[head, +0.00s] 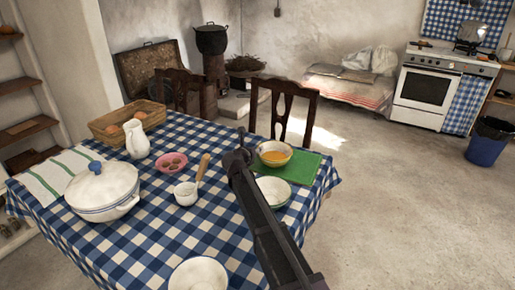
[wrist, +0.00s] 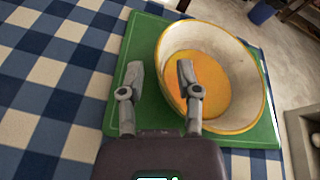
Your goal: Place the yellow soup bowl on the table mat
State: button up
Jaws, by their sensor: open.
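The yellow soup bowl (head: 275,147), cream with a yellow rim and orange soup inside, sits upright on the green table mat (head: 300,172). In the wrist view the bowl (wrist: 240,72) is over the mat (wrist: 137,50), towards its right side. My gripper (head: 243,137) is open and empty beside the bowl's left side. In the wrist view my gripper (wrist: 160,75) has its left finger over the bare mat and its right finger overlapping the bowl's inside, with the near-left rim between them. I cannot tell whether either finger touches it.
A pale bowl (head: 273,191) stands in front of the mat, partly behind my arm. A saucepan (head: 187,192), pink bowl (head: 172,162), white tureen (head: 103,192) and jug (head: 137,140) stand left on the checked tablecloth (head: 150,240). A chair (head: 284,93) stands behind the mat.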

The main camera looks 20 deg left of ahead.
jog(key=shift+p+v, duration=0.6)
jog(key=shift+v, duration=1.85)
jog(key=shift+w, duration=0.1)
